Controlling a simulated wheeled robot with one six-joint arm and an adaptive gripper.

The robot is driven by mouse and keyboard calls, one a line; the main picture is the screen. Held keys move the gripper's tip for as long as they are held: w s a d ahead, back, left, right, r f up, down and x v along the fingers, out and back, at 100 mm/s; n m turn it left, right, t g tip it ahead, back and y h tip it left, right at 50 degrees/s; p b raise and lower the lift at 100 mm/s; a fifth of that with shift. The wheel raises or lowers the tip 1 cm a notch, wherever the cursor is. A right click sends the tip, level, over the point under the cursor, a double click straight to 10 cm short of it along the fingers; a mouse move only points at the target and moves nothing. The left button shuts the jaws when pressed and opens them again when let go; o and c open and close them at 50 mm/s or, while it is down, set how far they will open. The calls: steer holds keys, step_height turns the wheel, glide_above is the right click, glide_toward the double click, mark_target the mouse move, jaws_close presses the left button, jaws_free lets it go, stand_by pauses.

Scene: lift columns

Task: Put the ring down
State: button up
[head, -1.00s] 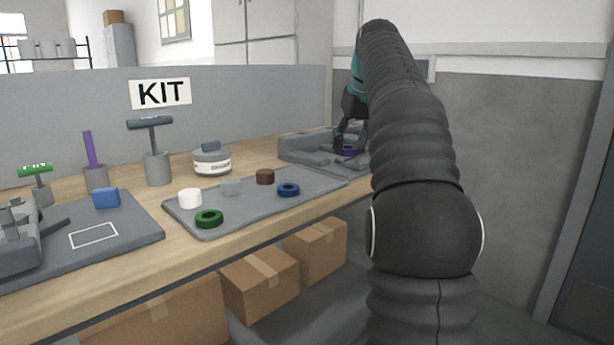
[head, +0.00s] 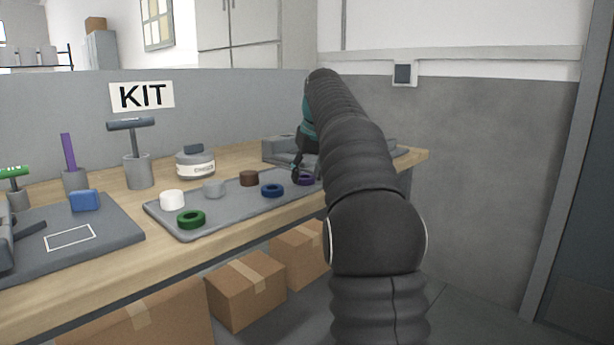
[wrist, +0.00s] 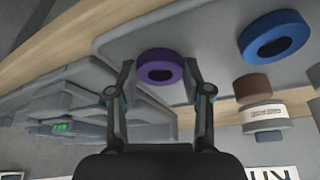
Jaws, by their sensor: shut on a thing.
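The purple ring (head: 304,180) is at the right end of the grey tray (head: 240,210). My gripper (head: 298,172) is above it with its fingers down. In the wrist view my gripper (wrist: 160,68) has one finger on each side of the purple ring (wrist: 160,54) and is shut on it. The ring lies flat over the tray's surface (wrist: 195,35). I cannot tell whether it touches the tray. My arm hides the tray's right end in the head view.
On the tray are a blue ring (head: 272,190), a green ring (head: 191,219), a white cylinder (head: 172,200), a grey piece (head: 213,189) and a brown cylinder (head: 249,178). A round labelled container (head: 195,165) stands behind. A grey fixture (head: 283,150) is at the back right.

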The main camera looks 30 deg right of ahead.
steer(key=o, duration=1.3)
steer(key=shift+c, duration=0.2)
steer(key=p+v, duration=0.2)
steer(key=v, duration=1)
steer(key=shift+r, duration=0.15)
